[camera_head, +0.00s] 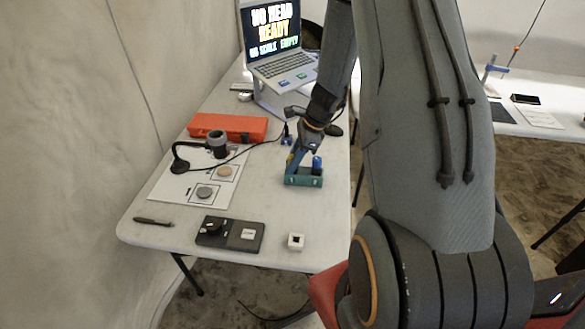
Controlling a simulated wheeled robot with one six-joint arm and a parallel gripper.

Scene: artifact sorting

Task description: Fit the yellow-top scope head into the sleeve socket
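A small teal tray (303,181) stands near the right edge of the table. A blue-topped head (317,166) stands in its right part. My gripper (294,160) points down over the tray's left part, left of the blue-topped head. A small yellow patch shows at the fingers; I cannot tell whether it is the yellow-top scope head or whether the fingers hold anything. The dark round sleeve socket (217,143) sits at the end of a curved black stand, left of the tray. The inside of the sleeve cannot be made out.
An orange case (229,128) lies behind the sleeve. A white sheet (178,187) with two discs lies in front. A dark scale-like device (229,234), a white cube (296,241) and a dark pen-like tool (153,221) are near the front edge. A laptop (284,66) stands behind.

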